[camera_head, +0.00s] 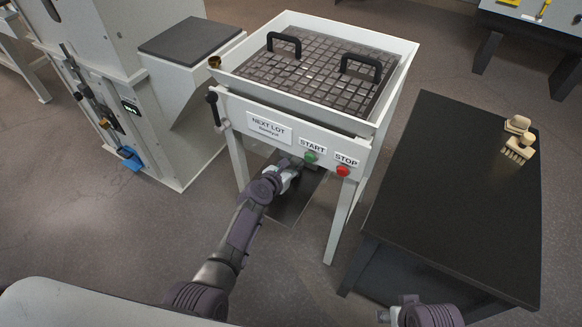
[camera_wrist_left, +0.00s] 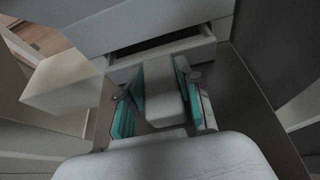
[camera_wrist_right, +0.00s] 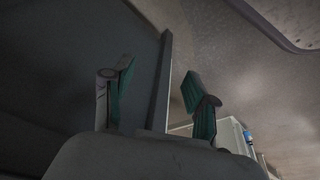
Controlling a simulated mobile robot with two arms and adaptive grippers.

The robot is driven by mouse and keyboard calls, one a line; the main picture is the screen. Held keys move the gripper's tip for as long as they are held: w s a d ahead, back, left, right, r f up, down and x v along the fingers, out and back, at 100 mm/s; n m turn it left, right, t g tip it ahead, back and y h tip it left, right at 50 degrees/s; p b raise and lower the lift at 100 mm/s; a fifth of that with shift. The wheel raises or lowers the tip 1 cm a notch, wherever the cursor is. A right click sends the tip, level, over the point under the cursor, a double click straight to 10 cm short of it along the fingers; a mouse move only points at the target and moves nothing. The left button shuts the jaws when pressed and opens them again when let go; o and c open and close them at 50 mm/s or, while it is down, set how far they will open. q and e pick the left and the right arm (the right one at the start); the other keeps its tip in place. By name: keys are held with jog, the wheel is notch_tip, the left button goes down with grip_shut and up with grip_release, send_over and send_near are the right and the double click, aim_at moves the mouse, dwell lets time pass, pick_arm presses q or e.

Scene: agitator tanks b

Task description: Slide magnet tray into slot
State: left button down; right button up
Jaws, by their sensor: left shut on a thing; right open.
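My left gripper (camera_wrist_left: 163,95) is shut on a light grey block-like handle (camera_wrist_left: 163,85) in the left wrist view, with a teal pad on each side. Just beyond the handle is a pale front panel (camera_wrist_left: 195,47), probably the magnet tray's front, with a dark slot-like gap (camera_wrist_left: 170,37) above it. In the head view the left gripper (camera_head: 290,177) is under the front panel of the white machine (camera_head: 235,107); the arm and machine hide most of the tray. My right gripper (camera_wrist_right: 157,88) is open and empty in the right wrist view.
A dark grid bed (camera_head: 315,72) with two black handles tops the machine. Its front has a green START button (camera_head: 310,156) and a red STOP button (camera_head: 343,170). A black table (camera_head: 450,190) stands right, with wooden brushes (camera_head: 518,145). A white cabinet (camera_head: 150,100) stands left.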

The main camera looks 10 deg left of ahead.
pick_arm(q)
jog(key=shift+w+d, duration=0.2)
jog(key=shift+w, duration=0.3)
jog(key=shift+w+d+r+b, duration=0.1)
jog(key=shift+w+d+b, duration=0.05)
jog(key=shift+w+b, duration=0.2)
jog(key=c, duration=0.7)
grip_release()
pick_arm(e)
jog(key=shift+v, duration=1.25)
pick_arm(q)
jog(key=shift+s, duration=0.1)
pick_arm(e)
jog(key=shift+w+f, duration=0.1)
jog(key=shift+w, duration=0.05)
